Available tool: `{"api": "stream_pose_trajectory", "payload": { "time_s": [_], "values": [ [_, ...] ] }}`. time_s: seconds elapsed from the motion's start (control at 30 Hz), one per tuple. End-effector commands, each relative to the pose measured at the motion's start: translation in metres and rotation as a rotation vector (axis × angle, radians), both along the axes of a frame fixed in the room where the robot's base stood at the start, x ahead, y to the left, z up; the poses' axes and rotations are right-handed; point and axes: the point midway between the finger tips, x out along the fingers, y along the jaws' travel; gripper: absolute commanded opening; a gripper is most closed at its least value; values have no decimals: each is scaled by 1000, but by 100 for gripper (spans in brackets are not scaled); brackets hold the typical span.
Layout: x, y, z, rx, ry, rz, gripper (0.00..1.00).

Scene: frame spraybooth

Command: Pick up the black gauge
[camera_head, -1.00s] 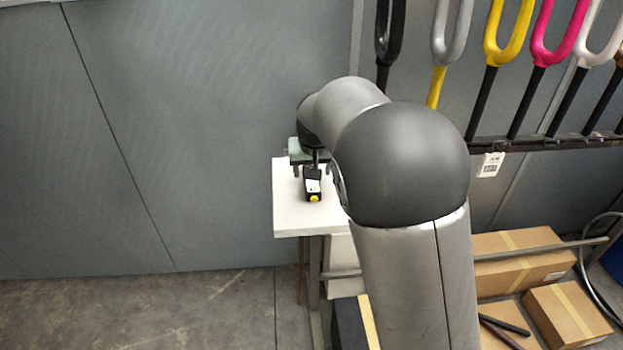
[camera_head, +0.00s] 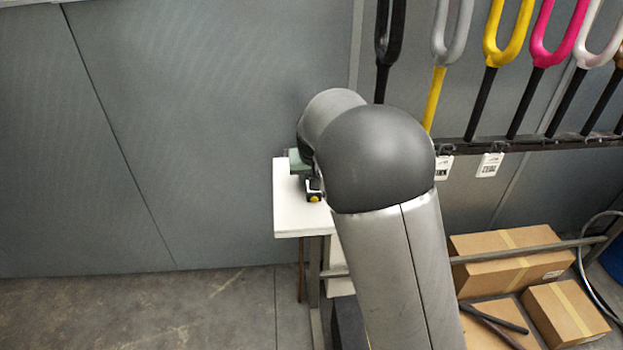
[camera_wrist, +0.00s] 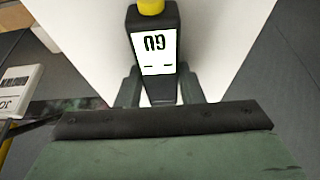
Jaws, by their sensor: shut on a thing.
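The black gauge (camera_wrist: 154,78) has a white label with dark marks and a yellow end. In the wrist view it lies between the two fingers of my gripper (camera_wrist: 162,88), which is shut on it. My arm hides the rest of the gauge and most of the gripper there. I cannot tell whether the gauge touches the tabletop.
Cardboard boxes (camera_head: 500,252) sit low at the right. A grey wall (camera_head: 180,130) stands behind the table. A tagged white card (camera_wrist: 17,92) shows at left in the wrist view.

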Motion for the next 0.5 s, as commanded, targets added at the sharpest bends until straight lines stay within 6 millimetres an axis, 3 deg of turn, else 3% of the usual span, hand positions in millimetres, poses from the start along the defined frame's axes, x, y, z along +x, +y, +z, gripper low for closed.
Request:
{"api": "stream_pose_trajectory", "payload": {
  "time_s": [0.17,0.33,0.5],
  "values": [
    [1,1,10,2,-4,1,8],
    [1,-1,35,2,-6,0,8],
    [-5,-33,69,4,-8,-4,8]
  ]
}}
